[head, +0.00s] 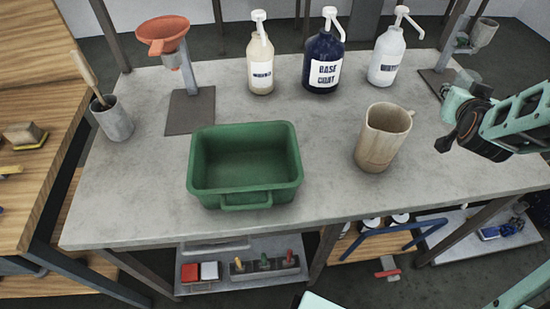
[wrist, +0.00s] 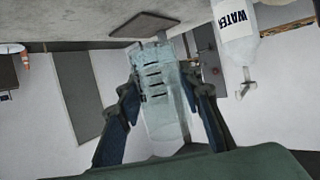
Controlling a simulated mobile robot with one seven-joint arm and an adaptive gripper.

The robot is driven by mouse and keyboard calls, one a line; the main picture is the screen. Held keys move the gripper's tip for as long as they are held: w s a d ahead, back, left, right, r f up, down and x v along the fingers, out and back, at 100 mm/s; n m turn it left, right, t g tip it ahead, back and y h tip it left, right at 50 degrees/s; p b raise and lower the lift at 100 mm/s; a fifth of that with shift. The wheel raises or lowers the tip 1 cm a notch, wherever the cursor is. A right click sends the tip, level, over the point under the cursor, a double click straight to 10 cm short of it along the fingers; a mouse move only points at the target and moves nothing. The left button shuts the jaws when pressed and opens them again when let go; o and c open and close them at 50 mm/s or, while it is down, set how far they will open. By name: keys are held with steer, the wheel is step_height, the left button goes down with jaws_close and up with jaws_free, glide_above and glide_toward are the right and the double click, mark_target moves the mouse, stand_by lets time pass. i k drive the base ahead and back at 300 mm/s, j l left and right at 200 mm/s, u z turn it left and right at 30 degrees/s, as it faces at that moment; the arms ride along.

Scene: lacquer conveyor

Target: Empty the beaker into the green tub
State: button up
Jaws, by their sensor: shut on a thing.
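The green tub (head: 245,197) stands open on the grey table, left of centre in the head view, and looks empty. My gripper (head: 462,108) is at the table's right side, well to the right of the tub. In the wrist view my gripper (wrist: 161,75) has one finger on each side of a clear beaker (wrist: 162,105) with dark graduation marks and is shut on it. In the head view the beaker is faint and mostly hidden by my gripper. I cannot tell how much it holds.
A beige jug (head: 378,145) stands between the tub and my gripper. Three pump bottles, white-labelled amber (head: 260,65), dark blue (head: 322,65) and water (head: 387,58), line the back. An orange funnel (head: 163,33) on a stand and a grey pot (head: 113,120) are at left.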

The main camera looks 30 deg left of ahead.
mark_target(250, 166)
steer(key=k, duration=1.25)
steer(key=k+j+u, duration=0.1)
steer(key=u, duration=2.15)
steer(key=k+j, duration=0.05)
